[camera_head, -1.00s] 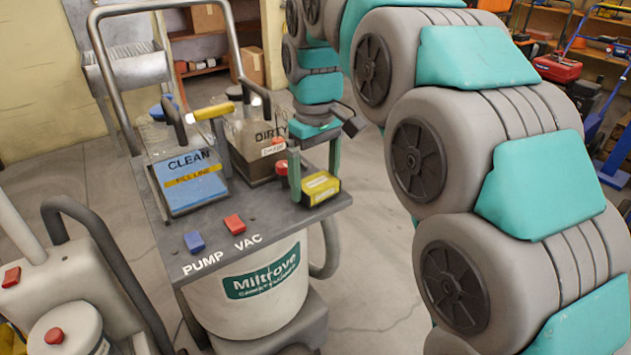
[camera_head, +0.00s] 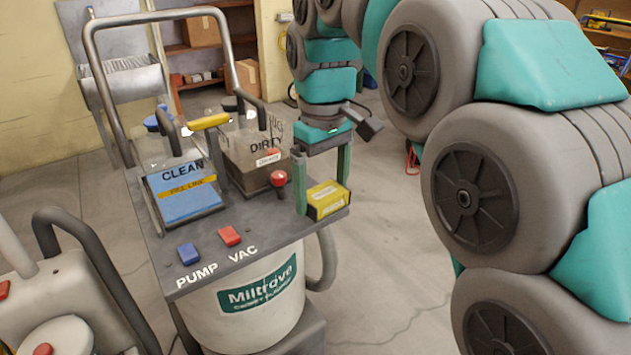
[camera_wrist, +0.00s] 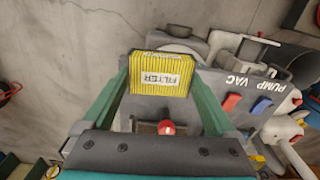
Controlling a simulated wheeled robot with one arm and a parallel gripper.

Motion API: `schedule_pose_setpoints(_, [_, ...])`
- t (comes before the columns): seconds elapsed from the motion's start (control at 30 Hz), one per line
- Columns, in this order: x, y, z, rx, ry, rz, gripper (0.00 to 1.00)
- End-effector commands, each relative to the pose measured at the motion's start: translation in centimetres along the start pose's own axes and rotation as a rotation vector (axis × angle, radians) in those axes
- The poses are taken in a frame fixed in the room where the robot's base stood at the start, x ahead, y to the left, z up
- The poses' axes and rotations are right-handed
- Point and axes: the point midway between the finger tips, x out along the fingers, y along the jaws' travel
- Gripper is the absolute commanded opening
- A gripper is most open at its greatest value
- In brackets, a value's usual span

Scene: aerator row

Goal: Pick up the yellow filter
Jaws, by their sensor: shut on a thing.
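The yellow filter (camera_head: 328,199) is a small box with a pale label, at the right corner of the cart's dark deck (camera_head: 262,217). My gripper (camera_head: 324,182) reaches down over it with one green finger on each side, shut on it. In the wrist view the filter (camera_wrist: 160,73) sits between the fingertips of my gripper (camera_wrist: 161,84), its FILTER label facing the camera. I cannot tell whether its underside touches the deck.
A red knob (camera_head: 278,178) stands just left of the filter. The CLEAN tank (camera_head: 187,192) and DIRTY tank (camera_head: 252,165) stand behind, under the cart's tall handle (camera_head: 88,45). Blue PUMP (camera_head: 188,253) and red VAC (camera_head: 229,236) switches are at the front. Open floor lies to the right.

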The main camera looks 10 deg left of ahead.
Motion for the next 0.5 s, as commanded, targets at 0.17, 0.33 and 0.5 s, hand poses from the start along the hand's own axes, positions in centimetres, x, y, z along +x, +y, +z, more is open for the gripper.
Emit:
schedule_pose_setpoints(0.17, [-0.3,-1.0,3.3,0.000,0.002,0.000,0.39])
schedule_pose_setpoints(0.33, [-0.6,-1.9,6.4,0.000,0.003,0.001,0.39])
schedule_pose_setpoints(0.5, [-0.9,-2.6,8.8,-0.001,0.003,0.001,0.39])
